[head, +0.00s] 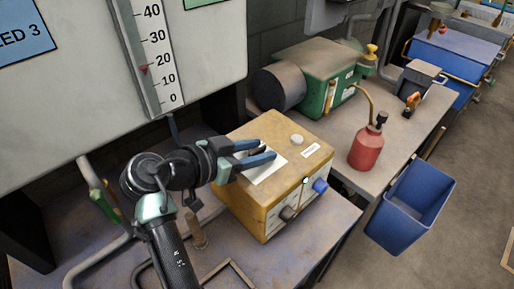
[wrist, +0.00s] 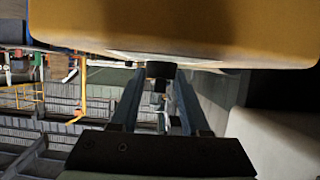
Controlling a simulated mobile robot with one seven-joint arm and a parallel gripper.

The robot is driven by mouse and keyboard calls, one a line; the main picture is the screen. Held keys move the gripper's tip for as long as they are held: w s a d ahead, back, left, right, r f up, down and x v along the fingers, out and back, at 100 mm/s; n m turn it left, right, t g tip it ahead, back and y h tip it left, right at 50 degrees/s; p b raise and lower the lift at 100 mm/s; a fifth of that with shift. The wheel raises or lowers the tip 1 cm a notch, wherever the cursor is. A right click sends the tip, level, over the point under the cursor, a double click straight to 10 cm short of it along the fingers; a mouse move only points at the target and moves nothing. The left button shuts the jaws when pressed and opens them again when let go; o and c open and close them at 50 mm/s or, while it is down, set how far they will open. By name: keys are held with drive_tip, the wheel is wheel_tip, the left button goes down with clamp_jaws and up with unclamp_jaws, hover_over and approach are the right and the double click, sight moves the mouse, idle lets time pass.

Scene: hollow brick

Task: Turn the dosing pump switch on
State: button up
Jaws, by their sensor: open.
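A worn yellow box (head: 258,200), which I take to be the dosing pump, stands on the bench. Its front face carries a dark knob (head: 288,213), a blue knob (head: 320,186) and a small part (head: 305,181) too small to make out. A pale round button (head: 296,140) and white label plates are on its top. My gripper (head: 267,150) is open, with its blue-grey fingers over the box top in the head view. In the wrist view, the yellow body fills the top, and a short black cylinder (wrist: 160,70) shows between the fingertips. I cannot tell whether they touch it.
A green pump with a grey motor (head: 315,75) and a red oil can (head: 367,145) stand behind and right of the box. A blue bin (head: 410,205) hangs at the bench edge. A large grey panel with a scale (head: 158,55) rises at left.

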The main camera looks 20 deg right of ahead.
drive_tip(key=shift+r, duration=0.15)
drive_tip(key=shift+s+a+r, duration=0.1)
drive_tip(key=shift+a+r, duration=0.05)
drive_tip(key=shift+a, duration=0.1)
drive_tip(key=v, duration=1.2)
drive_tip(key=shift+a+b, duration=0.2)
drive_tip(key=shift+b, duration=0.15)
